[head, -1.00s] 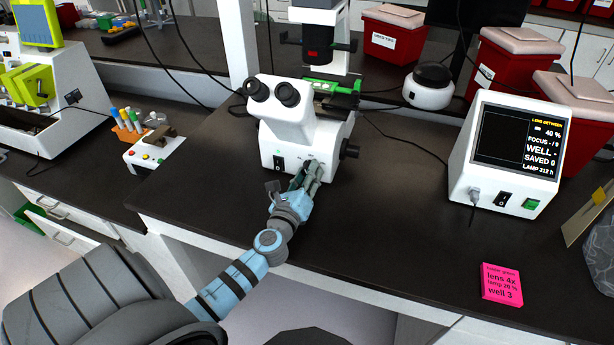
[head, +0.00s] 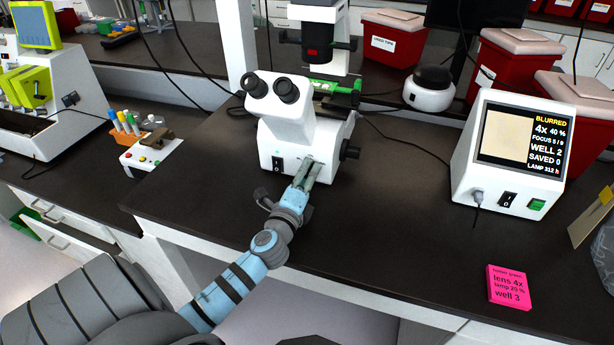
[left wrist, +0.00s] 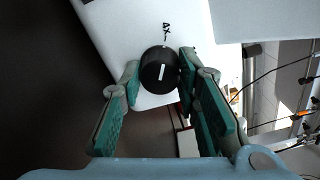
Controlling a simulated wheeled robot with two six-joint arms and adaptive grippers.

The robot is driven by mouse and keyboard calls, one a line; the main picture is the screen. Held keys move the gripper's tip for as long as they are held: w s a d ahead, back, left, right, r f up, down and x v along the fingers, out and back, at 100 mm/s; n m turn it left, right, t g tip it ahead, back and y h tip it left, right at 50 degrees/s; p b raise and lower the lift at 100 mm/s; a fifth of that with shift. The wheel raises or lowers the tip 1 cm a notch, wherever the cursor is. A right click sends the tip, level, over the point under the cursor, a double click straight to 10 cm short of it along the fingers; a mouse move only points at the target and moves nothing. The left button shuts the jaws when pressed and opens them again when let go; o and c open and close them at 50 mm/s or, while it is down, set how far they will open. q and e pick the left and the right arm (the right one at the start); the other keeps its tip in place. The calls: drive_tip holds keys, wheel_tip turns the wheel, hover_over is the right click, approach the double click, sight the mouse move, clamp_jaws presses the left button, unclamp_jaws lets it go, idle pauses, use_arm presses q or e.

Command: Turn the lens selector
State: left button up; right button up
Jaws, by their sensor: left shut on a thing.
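The white microscope (head: 290,135) stands on the dark bench, its eyepieces facing me. The lens selector (left wrist: 160,70) is a round black knob with a white line on the microscope's front, below a marking that seems to read 4x. My left gripper (head: 312,166) is at the lower right of the microscope front. In the left wrist view its fingers (left wrist: 157,83) are on both sides of the knob, shut on it. In the head view the gripper hides the knob. The monitor (head: 518,140) reads BLURRED, 4x, 40 %, focus 5 / 9, well 2, saved 0. My right gripper is not in view.
A pink note (head: 509,287) reading lens 4x, lamp 20 %, well 3 lies at the bench's front right. A black side knob (head: 350,149) juts from the microscope's right. A cable crosses to the monitor. The bench between microscope and note is clear.

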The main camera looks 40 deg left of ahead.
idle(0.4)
use_arm(q)
drive_tip(key=o, duration=1.2)
drive_tip(key=shift+s, duration=0.15)
drive_tip(key=v, duration=1.2)
